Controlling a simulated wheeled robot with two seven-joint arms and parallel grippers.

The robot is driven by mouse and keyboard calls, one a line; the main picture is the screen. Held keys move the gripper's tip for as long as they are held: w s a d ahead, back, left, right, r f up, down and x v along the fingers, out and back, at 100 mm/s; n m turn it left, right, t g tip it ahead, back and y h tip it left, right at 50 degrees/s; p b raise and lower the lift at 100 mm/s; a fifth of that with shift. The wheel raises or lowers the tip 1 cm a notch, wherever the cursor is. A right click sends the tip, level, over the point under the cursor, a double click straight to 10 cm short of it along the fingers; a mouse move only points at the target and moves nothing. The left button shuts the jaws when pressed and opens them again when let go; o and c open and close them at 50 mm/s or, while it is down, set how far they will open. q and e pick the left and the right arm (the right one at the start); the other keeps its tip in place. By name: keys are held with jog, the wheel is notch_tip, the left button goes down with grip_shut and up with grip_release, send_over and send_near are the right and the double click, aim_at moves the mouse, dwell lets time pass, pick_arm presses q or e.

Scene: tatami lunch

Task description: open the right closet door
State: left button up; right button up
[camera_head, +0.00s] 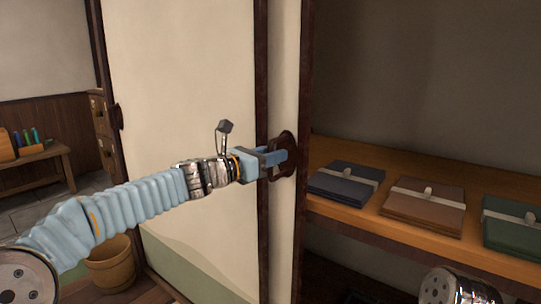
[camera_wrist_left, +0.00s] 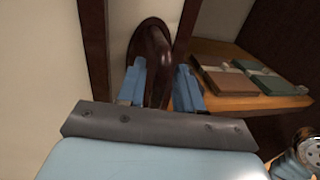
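The right closet door (camera_head: 284,70) is a narrow cream strip with dark edges, beside the wider cream panel (camera_head: 185,90). A wide opening lies to its right. Its dark brown handle (camera_head: 288,145) stands out on an oval plate; the handle also shows in the left wrist view (camera_wrist_left: 156,65). My left gripper (camera_head: 277,157) reaches in from the left at the handle. My right gripper is out of view; only metal of my right arm shows at lower right.
In the opening, a wooden shelf (camera_head: 335,205) holds a dark blue folded bundle (camera_head: 345,184), a brown one (camera_head: 422,205) and a green one (camera_head: 512,228). A wooden bucket (camera_head: 110,265) stands on the floor at lower left. A low bench (camera_head: 60,158) is at far left.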

pick_arm(q)
jog(key=shift+a, duration=0.1)
jog(key=b+v, duration=0.2)
jog(key=v, duration=1.1)
jog(key=shift+s+a+b, duration=0.2)
jog(key=shift+s+b, duration=0.1)
jog(key=shift+b, duration=0.05)
notch_tip(320, 180, down, 38)
jog(key=a+m+g+y, duration=0.1)
jog(key=m+g+y, duration=0.5)
jog(key=m+y, duration=0.1)
jog(key=s+f+m+g+y, duration=0.15)
jog(key=s+f+m, duration=0.45)
jog(key=f, duration=0.7)
jog(key=s+f+m+g, duration=0.2)
jog(key=s+f+m, duration=0.4)
jog(key=s, duration=0.4)
jog(key=s+d+f+m+g, duration=0.1)
jog(key=s+f+m+g, duration=0.1)
jog(key=s+f+m, duration=0.4)
jog(key=s+f, duration=0.2)
jog(key=s, duration=0.2)
